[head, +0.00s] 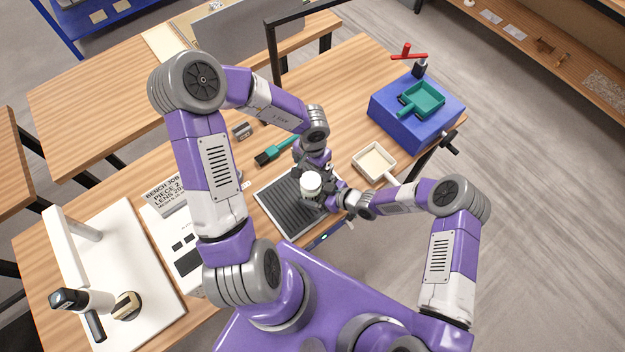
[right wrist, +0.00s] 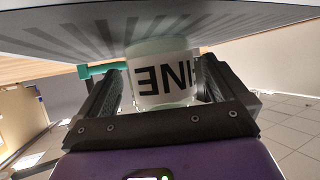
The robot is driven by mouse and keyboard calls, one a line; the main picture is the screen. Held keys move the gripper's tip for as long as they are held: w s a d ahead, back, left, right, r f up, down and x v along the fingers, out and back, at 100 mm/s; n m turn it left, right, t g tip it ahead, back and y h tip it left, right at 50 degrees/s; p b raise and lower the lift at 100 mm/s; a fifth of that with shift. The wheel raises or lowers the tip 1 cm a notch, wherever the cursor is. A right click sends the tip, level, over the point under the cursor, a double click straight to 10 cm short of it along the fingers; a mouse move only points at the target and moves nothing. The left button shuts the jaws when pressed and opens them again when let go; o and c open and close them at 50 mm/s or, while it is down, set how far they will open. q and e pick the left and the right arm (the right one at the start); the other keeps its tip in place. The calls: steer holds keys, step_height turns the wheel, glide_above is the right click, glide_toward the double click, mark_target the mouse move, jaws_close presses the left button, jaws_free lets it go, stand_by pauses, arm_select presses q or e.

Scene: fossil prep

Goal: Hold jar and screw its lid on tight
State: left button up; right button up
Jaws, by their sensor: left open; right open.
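A small jar (head: 311,188) with a pale round top stands on the dark ribbed mat (head: 283,208). I cannot tell whether the pale top is a lid seated on the jar. In the right wrist view the jar (right wrist: 162,75) shows a white label with black letters, upside down. My right gripper (head: 328,199) is open, its two fingers on either side of the jar; contact is not clear. My left gripper (head: 311,170) is open, close beside the jar on its far side, and its fingertips are partly hidden.
A teal-handled brush (head: 275,153) and a small grey block (head: 242,130) lie beyond the mat. A cream tray (head: 374,162) is to the right, near a blue box (head: 385,118) bearing a green scoop (head: 424,98). A white stand (head: 120,270) occupies the left.

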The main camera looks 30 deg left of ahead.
steer(key=v, duration=1.2)
